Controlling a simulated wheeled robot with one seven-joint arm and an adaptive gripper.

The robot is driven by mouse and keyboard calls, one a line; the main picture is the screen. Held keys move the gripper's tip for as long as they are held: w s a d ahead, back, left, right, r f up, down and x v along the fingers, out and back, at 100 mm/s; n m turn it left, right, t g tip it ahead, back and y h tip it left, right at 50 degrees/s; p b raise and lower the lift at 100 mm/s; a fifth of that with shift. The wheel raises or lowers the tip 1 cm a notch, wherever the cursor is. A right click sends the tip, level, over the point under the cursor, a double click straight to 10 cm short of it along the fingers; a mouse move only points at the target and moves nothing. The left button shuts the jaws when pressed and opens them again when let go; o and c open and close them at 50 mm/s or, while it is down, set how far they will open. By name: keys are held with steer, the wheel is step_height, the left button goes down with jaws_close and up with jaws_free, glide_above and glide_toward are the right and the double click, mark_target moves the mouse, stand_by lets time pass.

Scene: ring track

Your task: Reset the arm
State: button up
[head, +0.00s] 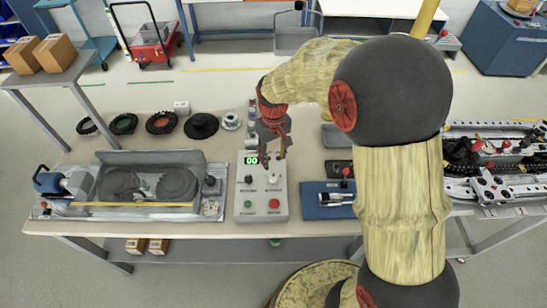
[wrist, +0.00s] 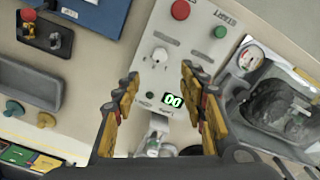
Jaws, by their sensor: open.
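My arm, with pale wood-like links and dark round joints, reaches over the workbench from the right in the head view. My gripper (head: 274,157) hangs above the back part of a light grey control box (head: 261,212). In the wrist view my gripper (wrist: 161,76) has its two yellow and dark fingers spread apart. Nothing is between them except the box face (wrist: 150,78) beyond. The box has a green "00" display (wrist: 174,100), a white knob (wrist: 160,56), a red button (wrist: 180,9) and a green button (wrist: 220,31). Whether the fingertips touch the box is unclear.
A grey machine with two round dark parts (head: 177,185) stands left of the box. A blue plate with a fixture (head: 325,212) lies right of it. Several dark rings and a black disc (head: 201,125) lie at the back left. A crowded rail assembly (head: 490,180) fills the right.

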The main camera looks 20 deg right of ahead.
stand_by(0.3)
steer(key=s+r+m+t+b, duration=0.1)
steer(key=s+r+t+b, duration=0.1)
steer(key=s+r, duration=0.6)
steer(key=s+r+t+b, duration=0.1)
steer(key=s+r+t, duration=0.2)
steer(key=s+r, duration=0.6)
steer(key=s, duration=0.5)
steer(key=shift+m+t+b, duration=0.3)
steer(key=shift+m+b, duration=0.1)
stand_by(0.8)
